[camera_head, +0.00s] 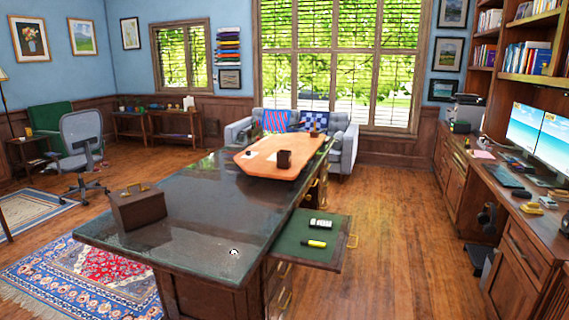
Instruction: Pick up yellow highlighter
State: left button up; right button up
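A yellow highlighter (315,244) with dark ends lies on a green pull-out board (300,258) at the right side of the big dark-topped desk. It lies on its side, roughly across the board. A small white-and-dark device, perhaps a calculator (321,224), lies just behind it, apart from it. Neither of my grippers shows in the head view. Nothing touches or covers the highlighter.
The desk top (190,205) bears a brown box (137,206) at left and an orange board (283,157) farther back. Open wood floor (390,240) lies right of the desk. A side counter (520,208) with monitors (538,133) runs along the right wall.

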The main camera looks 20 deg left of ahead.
aim_at(303, 242)
jog(key=i+u, duration=0.1)
jog(key=u, duration=0.35)
jog(key=i+l+u, duration=0.35)
jog(key=i+l, duration=0.2)
jog(key=i+l+u, duration=0.4)
jog(key=l, duration=0.25)
jog(key=i, duration=0.05)
